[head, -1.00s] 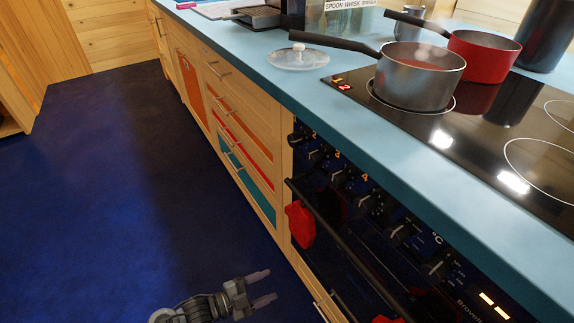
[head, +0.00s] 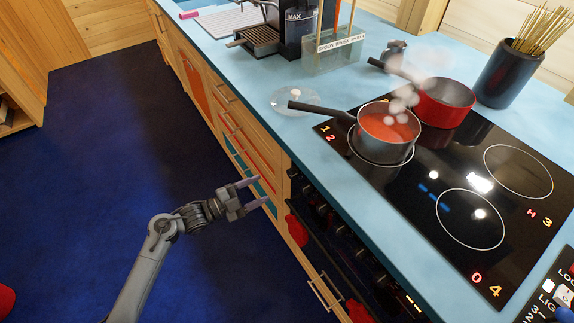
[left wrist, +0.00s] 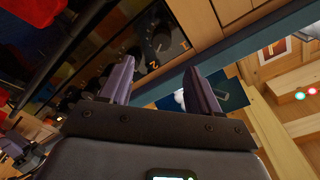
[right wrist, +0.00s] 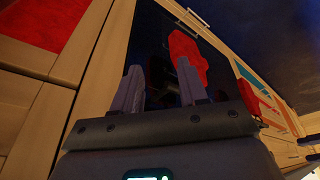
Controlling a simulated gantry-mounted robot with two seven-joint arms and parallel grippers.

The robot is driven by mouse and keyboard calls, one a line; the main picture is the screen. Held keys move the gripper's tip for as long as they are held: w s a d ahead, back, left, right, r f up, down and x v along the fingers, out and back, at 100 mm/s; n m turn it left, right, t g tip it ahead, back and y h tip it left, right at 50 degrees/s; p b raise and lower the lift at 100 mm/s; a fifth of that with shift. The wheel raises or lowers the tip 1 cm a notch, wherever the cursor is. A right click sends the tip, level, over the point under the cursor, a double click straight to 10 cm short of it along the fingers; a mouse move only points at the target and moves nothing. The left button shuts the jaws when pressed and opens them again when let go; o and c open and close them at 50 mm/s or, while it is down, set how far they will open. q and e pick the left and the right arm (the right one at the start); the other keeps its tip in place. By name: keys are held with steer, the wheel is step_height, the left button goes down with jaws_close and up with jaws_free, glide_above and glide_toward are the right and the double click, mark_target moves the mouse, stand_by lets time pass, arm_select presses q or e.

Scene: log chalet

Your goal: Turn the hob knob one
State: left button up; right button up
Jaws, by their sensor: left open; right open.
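A row of dark hob knobs runs along the oven front, under the counter edge. In the left wrist view the end knob (left wrist: 160,43), beside the wooden drawers, shows beyond my fingertips; an orange 2 lies close to it, and I cannot read for certain which number belongs to it. In the head view the knobs are mostly in shadow. My left gripper (head: 254,193) is open and empty, in front of the drawers, left of the oven, apart from the knobs. It also shows in the left wrist view (left wrist: 160,82).
A pot of red soup (head: 385,128) and a red pan (head: 445,102) steam on the black glass hob (head: 430,175). A glass lid (head: 296,101) lies on the blue counter. A red cloth-like item (right wrist: 187,58) hangs at the oven front.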

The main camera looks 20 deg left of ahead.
mark_target(289, 174)
arm_select(q)
steer(key=p+x, duration=0.1)
steer(key=x, duration=0.9)
steer(key=shift+w+d+r, duration=0.2)
steer(key=shift+w+d, duration=0.05)
steer(key=shift+w, duration=0.05)
steer(key=c, duration=1)
steer(key=shift+c, duration=0.2)
steer(key=n+p, duration=0.1)
steer(key=n, duration=0.4)
steer(key=shift+n, duration=0.3)
steer(key=n+p, duration=0.1)
steer(key=n, duration=0.5)
steer(key=shift+n+t+p, duration=0.3)
steer(key=shift+t, duration=0.1)
